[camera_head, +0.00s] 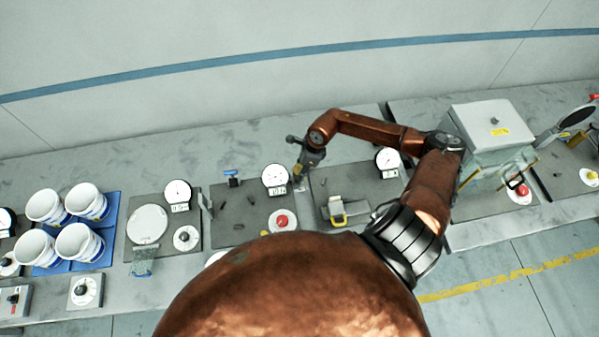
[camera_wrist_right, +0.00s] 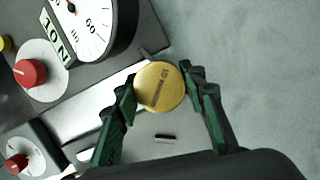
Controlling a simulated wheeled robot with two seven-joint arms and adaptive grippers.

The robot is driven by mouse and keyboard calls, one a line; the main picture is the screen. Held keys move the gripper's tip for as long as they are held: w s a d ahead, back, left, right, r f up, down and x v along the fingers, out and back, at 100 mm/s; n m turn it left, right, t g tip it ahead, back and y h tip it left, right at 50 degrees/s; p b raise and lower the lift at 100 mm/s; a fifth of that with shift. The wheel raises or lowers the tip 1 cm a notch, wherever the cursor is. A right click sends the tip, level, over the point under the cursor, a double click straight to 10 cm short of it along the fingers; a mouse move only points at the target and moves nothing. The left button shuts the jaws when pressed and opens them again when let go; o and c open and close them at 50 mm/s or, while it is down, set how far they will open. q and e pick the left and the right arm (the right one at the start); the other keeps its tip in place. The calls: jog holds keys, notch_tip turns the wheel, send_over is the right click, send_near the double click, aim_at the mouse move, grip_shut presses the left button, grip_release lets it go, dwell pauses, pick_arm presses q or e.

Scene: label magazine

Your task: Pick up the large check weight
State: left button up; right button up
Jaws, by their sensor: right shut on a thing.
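A round brass check weight (camera_wrist_right: 160,87) with dark lettering, seemingly starting with 10, shows in the right wrist view. My right gripper (camera_wrist_right: 158,79) is shut on it, with a green-padded finger on either side of the disc. In the head view the right gripper (camera_head: 299,181) points down at the bench, just right of a dial gauge marked 10 N (camera_head: 275,178). The weight is too small to make out there, and I cannot tell whether it is clear of the surface. My left gripper is in neither view.
A red button (camera_head: 282,220) sits in front of the gauge. A yellow-and-grey device (camera_head: 337,212) lies to the right, and a grey box (camera_head: 493,130) stands farther right. White buckets (camera_head: 80,243) stand on blue trays at the left. The bench behind the gauges is mostly clear.

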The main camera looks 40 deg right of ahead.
grip_shut()
jog(key=shift+w+r, duration=0.1)
jog(key=shift+w, duration=0.05)
